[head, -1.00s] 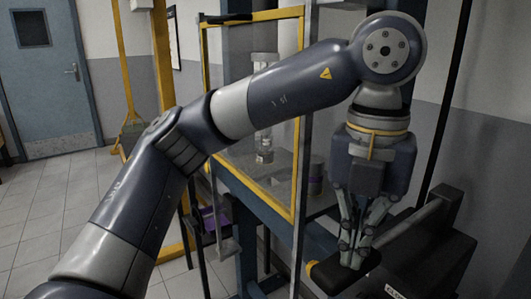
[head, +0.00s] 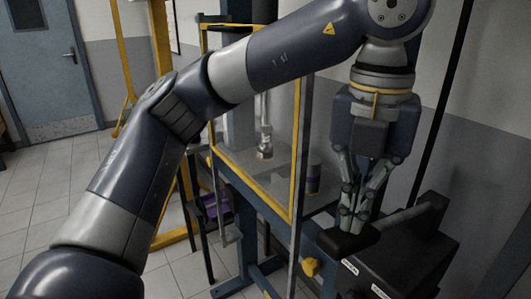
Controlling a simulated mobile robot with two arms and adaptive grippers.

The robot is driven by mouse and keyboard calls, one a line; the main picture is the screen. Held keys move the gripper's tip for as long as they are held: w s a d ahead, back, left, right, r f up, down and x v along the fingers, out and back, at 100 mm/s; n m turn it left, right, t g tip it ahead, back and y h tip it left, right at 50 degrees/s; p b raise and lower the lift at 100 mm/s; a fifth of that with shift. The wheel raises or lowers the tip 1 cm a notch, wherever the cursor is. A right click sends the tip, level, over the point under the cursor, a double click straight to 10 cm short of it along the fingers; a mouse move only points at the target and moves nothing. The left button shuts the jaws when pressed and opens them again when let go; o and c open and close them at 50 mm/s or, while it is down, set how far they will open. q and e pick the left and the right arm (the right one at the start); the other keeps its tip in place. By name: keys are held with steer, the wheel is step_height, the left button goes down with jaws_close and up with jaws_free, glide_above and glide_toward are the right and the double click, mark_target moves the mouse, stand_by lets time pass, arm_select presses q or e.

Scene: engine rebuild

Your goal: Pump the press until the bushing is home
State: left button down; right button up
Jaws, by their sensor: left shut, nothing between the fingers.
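The press has a blue frame (head: 240,245) and a clear guard edged in yellow (head: 297,150). Its bright ram (head: 265,143) hangs behind the guard. A dark cylinder with a purple band (head: 313,180) stands behind the guard; I cannot tell whether it is the bushing. My left gripper (head: 354,222) points down, shut and empty, with its fingertips at a black pad (head: 345,240) beside the black pump unit (head: 410,255). The fingertips seem to touch the pad. My left arm hides part of the press. My right gripper is not in view.
A yellow knob (head: 311,267) sits on the press frame below the pad. A purple item (head: 213,206) lies low to the left of the press. A yellow stand (head: 163,100) and a blue door (head: 45,70) are further back. The tiled floor (head: 40,190) at left is clear.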

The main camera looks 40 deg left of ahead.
mark_target(347, 241)
arm_select(q)
steer(key=shift+f, duration=0.1)
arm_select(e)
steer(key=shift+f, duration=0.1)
arm_select(q)
step_height(347, 241, down, 8)
steer(key=b, duration=0.6)
steer(key=shift+s+a+r, duration=0.1)
steer(key=shift+r, duration=0.1)
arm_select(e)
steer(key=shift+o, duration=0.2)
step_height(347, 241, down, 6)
arm_select(q)
steer(key=shift+r+p, duration=0.3)
steer(key=shift+r, duration=0.3)
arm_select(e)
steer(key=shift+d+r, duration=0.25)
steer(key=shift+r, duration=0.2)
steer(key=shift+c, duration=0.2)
arm_select(q)
step_height(347, 241, up, 7)
steer(key=p, duration=0.6)
steer(key=shift+f, duration=0.2)
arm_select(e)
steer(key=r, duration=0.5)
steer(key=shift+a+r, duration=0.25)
